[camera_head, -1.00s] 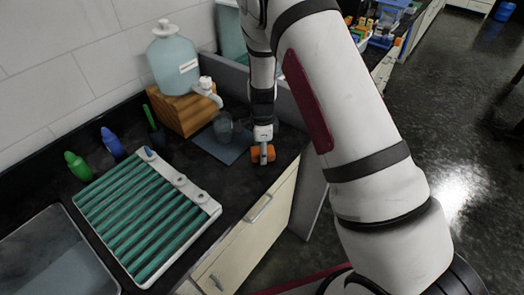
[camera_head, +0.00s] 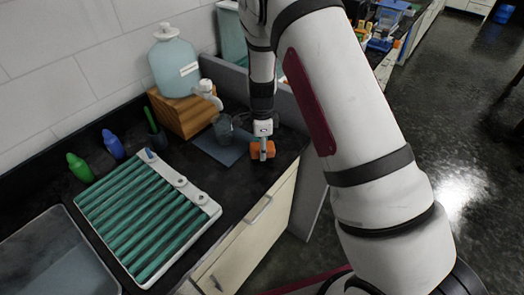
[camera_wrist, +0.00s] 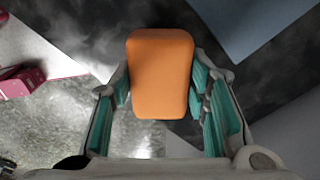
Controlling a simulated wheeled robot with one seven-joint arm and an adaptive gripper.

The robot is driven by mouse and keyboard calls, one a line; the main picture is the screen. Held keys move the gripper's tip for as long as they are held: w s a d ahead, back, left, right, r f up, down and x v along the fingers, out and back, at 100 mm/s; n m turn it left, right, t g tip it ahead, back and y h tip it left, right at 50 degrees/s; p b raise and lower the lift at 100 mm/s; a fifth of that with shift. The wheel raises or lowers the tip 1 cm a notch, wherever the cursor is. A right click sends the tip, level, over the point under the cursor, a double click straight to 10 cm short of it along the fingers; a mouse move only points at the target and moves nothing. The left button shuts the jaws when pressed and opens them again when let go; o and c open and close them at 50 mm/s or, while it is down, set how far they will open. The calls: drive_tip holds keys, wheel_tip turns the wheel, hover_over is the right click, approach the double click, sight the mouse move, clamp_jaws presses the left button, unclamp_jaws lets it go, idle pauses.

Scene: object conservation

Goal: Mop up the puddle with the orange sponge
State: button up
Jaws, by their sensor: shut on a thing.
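The orange sponge (camera_head: 257,151) is held between the fingers of my gripper (camera_head: 264,147), at the right end of the dark counter near its front edge. In the wrist view the sponge (camera_wrist: 160,75) sits between the two teal-padded fingers of my gripper (camera_wrist: 160,100). I cannot tell whether the sponge touches the counter. I cannot make out the puddle clearly in either view.
A blue-grey mat (camera_head: 216,147) with a clear beaker (camera_head: 223,129) lies just left of the sponge. A jug with a spigot (camera_head: 175,65) stands on a wooden stand (camera_head: 185,112). A teal-ribbed rack (camera_head: 140,215), squeeze bottles (camera_head: 78,167) and a sink (camera_head: 50,255) lie further left.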

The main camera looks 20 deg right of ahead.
drive_tip(key=shift+r+p, duration=0.35)
drive_tip(key=shift+r, duration=1.7)
drive_tip(key=shift+w, duration=0.1)
